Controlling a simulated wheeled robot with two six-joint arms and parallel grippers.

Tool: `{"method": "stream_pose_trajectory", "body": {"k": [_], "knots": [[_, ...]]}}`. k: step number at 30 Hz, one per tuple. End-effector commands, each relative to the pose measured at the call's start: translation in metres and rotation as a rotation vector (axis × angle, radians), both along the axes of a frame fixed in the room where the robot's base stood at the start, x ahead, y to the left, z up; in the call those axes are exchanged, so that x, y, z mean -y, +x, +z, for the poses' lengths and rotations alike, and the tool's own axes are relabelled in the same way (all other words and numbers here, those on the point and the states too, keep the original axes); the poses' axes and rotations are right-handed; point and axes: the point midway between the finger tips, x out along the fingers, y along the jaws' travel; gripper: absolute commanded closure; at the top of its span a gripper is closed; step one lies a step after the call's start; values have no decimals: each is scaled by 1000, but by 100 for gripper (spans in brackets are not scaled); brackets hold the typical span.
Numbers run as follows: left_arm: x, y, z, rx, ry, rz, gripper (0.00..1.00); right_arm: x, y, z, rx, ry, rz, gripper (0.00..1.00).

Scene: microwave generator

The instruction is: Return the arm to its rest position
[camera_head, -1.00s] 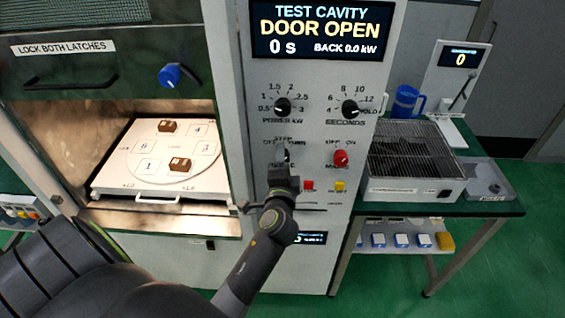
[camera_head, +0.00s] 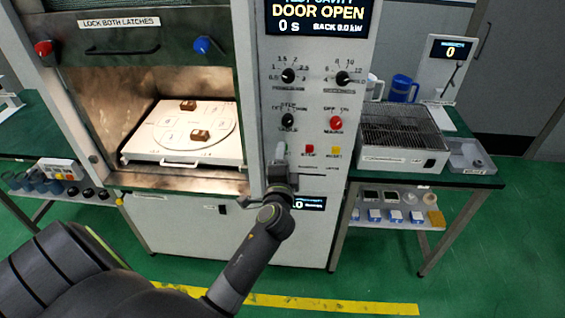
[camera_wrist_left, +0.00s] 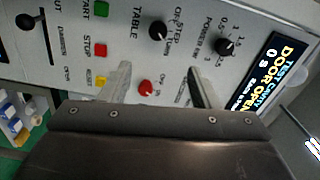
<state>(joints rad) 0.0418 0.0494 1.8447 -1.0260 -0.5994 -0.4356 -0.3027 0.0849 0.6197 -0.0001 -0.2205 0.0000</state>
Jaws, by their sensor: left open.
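My left arm comes in from the lower left in the head view, and its gripper (camera_head: 278,160) is in front of the lower part of the control panel. In the left wrist view the two fingers of the left gripper (camera_wrist_left: 158,82) stand apart with nothing between them. Behind them the panel (camera_wrist_left: 120,45) shows the table knob (camera_wrist_left: 158,30), the red mains knob (camera_wrist_left: 146,88) and the stop button (camera_wrist_left: 100,50). I cannot tell from the wrist view how far the fingertips are from the panel. My right gripper is not in view.
The microwave door (camera_head: 130,45) is raised, and the display (camera_head: 320,14) reads DOOR OPEN. Two brown blocks (camera_head: 200,135) sit on the white tray (camera_head: 145,150). A wire-topped unit (camera_head: 400,158) and blue mug (camera_head: 404,88) stand on the right bench.

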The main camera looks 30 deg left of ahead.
Motion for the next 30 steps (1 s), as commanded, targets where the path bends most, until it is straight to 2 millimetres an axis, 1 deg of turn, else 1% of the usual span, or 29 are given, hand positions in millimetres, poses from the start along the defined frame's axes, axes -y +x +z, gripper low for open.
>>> {"method": "stream_pose_trajectory", "body": {"k": [8,17,20,22,23,26,27,29,30], "knots": [[-1,1,0,0,0,-3,44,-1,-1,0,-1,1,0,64],[0,1,0,0,1,-2,44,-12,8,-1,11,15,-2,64],[0,1,-7,-11,-8,-5,44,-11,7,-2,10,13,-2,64],[0,1,-26,-37,-32,-14,44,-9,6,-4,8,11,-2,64],[0,1,-40,-55,-49,-19,44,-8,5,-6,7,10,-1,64],[1,-5,-100,-139,-137,-39,44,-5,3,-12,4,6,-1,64],[2,-9,-129,-179,-183,-46,44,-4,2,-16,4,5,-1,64],[3,-20,-175,-241,-258,-49,44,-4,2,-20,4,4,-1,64],[4,-29,-205,-281,-312,-49,44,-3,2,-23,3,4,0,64]]}}
